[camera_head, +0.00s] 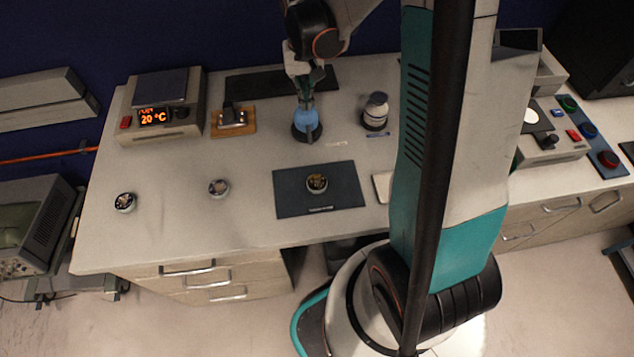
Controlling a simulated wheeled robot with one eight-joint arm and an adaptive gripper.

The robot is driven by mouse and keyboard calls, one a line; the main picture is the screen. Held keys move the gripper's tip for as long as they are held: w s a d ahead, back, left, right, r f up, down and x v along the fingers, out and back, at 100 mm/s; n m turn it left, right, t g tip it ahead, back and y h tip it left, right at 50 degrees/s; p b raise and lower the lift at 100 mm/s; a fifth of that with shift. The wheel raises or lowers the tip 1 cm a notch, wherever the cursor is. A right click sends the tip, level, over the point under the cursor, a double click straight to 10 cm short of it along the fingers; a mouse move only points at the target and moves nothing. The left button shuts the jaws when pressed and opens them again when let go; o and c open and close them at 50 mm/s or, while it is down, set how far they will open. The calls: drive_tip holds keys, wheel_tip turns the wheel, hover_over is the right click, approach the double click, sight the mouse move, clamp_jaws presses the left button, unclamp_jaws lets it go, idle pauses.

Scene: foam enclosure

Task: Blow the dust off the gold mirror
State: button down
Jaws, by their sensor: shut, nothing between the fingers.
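A small round mirror mount with a gold-looking face (317,182) lies on a dark mat (290,201) near the middle of the table. Dark specks seem to show on its face, too small to be sure. A blue bulb blower (306,121) stands upright in a dark round base behind the mat. My gripper (304,93) reaches down from above at the blower's top, shut and empty. It overlaps the blower's upper part in this view, so I cannot tell whether they touch.
Two other small round mounts, one at the far left (125,202) and one nearer (218,187), stand on the table. A hotplate (165,107), a wooden block (233,121) and a white-topped jar (375,110) stand behind. My body hides part of the right.

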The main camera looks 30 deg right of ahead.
drive_tip(key=shift+f+b, duration=1.25)
drive_tip(key=shift+f, duration=0.4)
drive_tip(key=shift+r, duration=0.25)
drive_tip(key=shift+r+p, duration=1.2)
drive_tip(key=shift+r, duration=0.4)
drive_tip(key=shift+r, duration=0.1)
wheel_tip(320, 180, up, 6)
drive_tip(key=p, duration=0.4)
